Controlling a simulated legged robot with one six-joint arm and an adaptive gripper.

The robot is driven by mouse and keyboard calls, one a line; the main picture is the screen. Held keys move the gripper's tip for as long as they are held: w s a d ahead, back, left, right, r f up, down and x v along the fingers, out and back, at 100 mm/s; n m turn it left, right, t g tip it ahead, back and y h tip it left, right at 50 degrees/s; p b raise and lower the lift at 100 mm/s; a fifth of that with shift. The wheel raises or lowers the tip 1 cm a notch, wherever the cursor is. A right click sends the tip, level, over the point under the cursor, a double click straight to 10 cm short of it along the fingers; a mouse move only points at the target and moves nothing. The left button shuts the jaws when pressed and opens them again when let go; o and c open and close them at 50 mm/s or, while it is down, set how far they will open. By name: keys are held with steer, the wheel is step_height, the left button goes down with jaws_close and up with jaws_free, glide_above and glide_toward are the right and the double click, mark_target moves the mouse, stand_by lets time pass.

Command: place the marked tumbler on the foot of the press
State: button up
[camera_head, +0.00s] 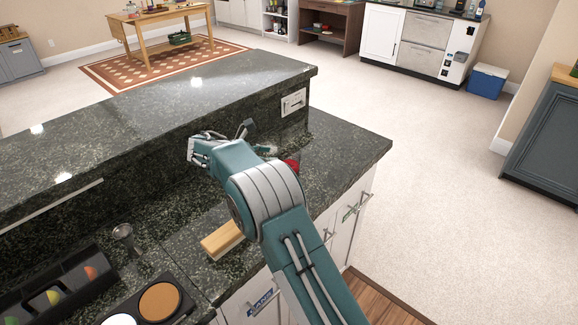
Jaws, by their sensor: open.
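My arm reaches over the lower dark granite counter (335,150) and bends down behind its own elbow. Only part of my gripper (257,139) shows past the arm, with a grey finger sticking up. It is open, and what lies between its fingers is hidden. A small red thing (292,163) shows just right of the arm, beside the gripper; most of it is hidden. I cannot make out a marked tumbler or a press; the arm covers that part of the counter.
A raised granite ledge (130,105) with a wall outlet (293,102) runs behind the counter. Nearer stand a wooden block (222,239), a small metal cup (123,236), a black fruit tray (95,257) and a dark tray with round discs (160,301). The counter's right end is clear.

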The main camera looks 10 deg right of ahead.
mark_target(299, 158)
steer(key=x, duration=1)
steer(key=shift+w+d+f, duration=0.1)
steer(key=shift+f, duration=0.4)
steer(key=shift+c, duration=0.4)
steer(key=shift+f, duration=0.1)
jaws_close()
